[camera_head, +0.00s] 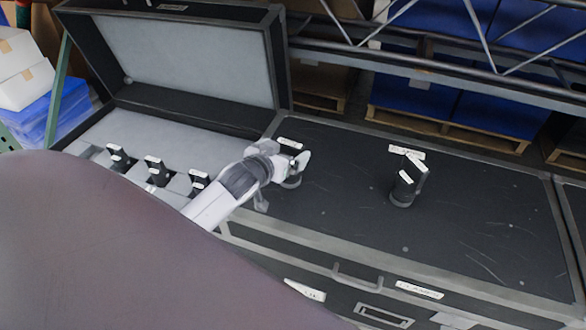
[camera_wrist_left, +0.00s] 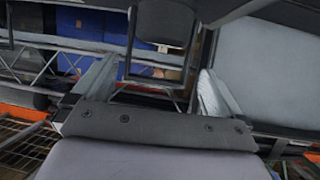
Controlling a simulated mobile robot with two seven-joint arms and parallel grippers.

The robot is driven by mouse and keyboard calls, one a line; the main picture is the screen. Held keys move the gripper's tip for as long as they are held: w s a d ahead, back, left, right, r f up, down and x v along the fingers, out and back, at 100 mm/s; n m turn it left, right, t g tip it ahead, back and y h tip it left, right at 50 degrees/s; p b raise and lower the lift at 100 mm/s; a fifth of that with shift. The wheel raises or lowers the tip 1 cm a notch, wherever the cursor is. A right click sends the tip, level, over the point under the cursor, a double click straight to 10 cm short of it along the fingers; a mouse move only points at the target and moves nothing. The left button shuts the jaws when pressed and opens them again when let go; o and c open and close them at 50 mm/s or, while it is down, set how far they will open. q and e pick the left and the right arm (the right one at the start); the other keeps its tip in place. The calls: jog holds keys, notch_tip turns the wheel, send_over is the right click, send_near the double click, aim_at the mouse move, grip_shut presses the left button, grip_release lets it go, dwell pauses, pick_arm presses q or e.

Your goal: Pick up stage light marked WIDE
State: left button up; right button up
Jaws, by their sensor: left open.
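Two small black stage lights stand on the black lid of the closed case (camera_head: 340,220). One light (camera_head: 291,182) is at the lid's left end, largely hidden by my left gripper (camera_head: 291,163). The other light (camera_head: 408,183) stands apart to the right, with white labels on its head. I cannot read which is marked WIDE. My left gripper is open, with its fingers at the left light; I cannot tell if they touch it. In the left wrist view the fingers (camera_wrist_left: 157,78) are spread, and a dark object (camera_wrist_left: 163,20) shows beyond them.
An open case (camera_head: 190,60) at the left holds several more black lights, including one (camera_head: 155,170) in a row. Metal truss and blue pallet loads (camera_head: 500,100) stand behind. The lid's right half is clear.

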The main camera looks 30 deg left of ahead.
aim_at(293, 152)
pick_arm(q)
jog(key=shift+b+x, duration=0.4)
jog(key=shift+x, duration=2)
jog(key=shift+d+r, duration=0.15)
jog(key=c, duration=1.8)
jog(key=shift+w+r, duration=0.1)
jog(key=shift+r, duration=0.05)
grip_shut()
jog(key=shift+r, duration=0.15)
